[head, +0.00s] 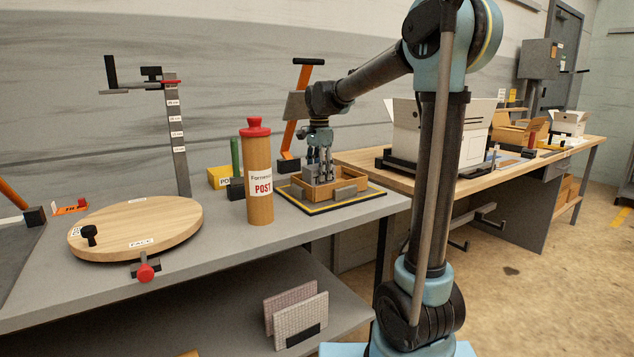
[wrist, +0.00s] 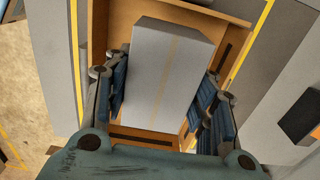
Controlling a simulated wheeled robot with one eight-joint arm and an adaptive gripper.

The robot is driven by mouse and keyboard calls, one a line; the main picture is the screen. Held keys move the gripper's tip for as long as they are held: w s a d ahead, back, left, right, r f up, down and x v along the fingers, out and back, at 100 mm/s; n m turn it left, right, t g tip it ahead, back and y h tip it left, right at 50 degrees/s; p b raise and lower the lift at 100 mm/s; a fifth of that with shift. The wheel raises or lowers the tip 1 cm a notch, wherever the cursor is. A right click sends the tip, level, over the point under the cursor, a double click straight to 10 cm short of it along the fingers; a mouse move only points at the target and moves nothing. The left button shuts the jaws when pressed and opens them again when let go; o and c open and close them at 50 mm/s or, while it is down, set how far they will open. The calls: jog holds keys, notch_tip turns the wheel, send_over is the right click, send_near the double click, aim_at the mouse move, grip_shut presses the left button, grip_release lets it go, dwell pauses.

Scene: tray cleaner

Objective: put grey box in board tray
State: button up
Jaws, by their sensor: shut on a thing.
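The grey box (wrist: 170,75) is a pale grey block with a faint yellowish line down its middle, between the blue finger pads in the wrist view. My gripper (head: 319,165) is shut on it, with the fingers pointing down. The board tray (head: 363,184) is a low wooden tray on a black mat edged in yellow, at the far right end of the grey bench. The box is over or inside the tray, whose wooden wall (wrist: 120,25) surrounds it in the wrist view. Whether its underside touches the tray floor is hidden.
A brown post with a red cap (head: 259,180) stands just left of the tray. A yellow box (head: 220,177) and an orange stand (head: 297,125) are behind. A round wooden board (head: 136,226) lies further left. A wooden table (head: 400,175) with a white carton stands right.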

jog(key=shift+f, duration=1.5)
jog(key=o, duration=1.2)
